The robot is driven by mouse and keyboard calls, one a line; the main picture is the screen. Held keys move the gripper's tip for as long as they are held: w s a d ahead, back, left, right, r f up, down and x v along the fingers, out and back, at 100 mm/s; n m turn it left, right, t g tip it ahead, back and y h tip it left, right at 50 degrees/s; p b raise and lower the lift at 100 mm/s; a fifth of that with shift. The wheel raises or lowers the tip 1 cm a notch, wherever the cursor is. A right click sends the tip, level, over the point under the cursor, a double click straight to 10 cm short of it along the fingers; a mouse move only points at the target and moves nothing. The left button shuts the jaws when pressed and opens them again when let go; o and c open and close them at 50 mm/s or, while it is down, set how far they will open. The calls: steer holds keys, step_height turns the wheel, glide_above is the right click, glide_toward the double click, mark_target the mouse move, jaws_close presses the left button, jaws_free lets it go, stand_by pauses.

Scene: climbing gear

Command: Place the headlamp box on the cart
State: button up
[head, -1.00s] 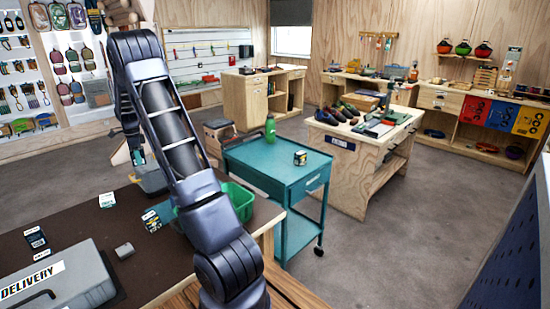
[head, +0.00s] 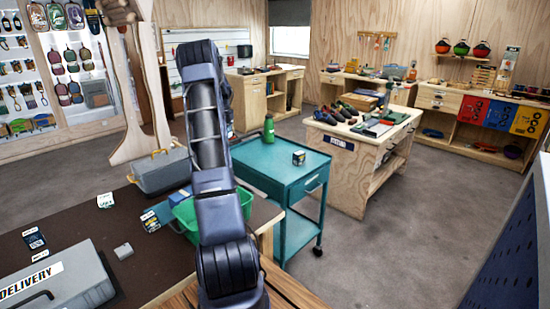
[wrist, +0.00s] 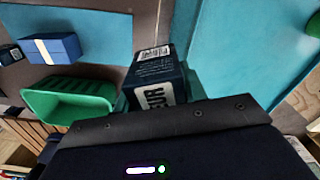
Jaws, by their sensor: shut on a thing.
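In the wrist view my gripper (wrist: 158,98) is shut on a dark blue box (wrist: 153,68) with a barcode and part of a white label with large letters. The box appears to be the headlamp box, but its full label is hidden. The teal cart (head: 262,165) stands right of my arm in the head view. A teal surface, apparently the cart, fills the right of the wrist view (wrist: 245,60), beside and below the held box. In the head view my arm hides the gripper and held box.
A small dark box (head: 298,158) sits on the cart's right side and a green bottle (head: 268,129) at its back. A green bin (head: 187,214), grey toolbox (head: 160,172), delivery case (head: 60,282) and small boxes occupy the brown table. Much of the cart top is clear.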

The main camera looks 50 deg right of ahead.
mark_target(263, 166)
steer(key=s+d+r+m, duration=0.1)
steer(key=s+d+m, duration=0.1)
steer(key=s+d, duration=0.45)
steer(key=s+d+m, duration=0.2)
steer(key=s+d, duration=0.2)
steer(key=d, duration=0.5)
steer(key=f, duration=2)
steer(key=shift+s, duration=0.25)
steer(key=o, duration=1)
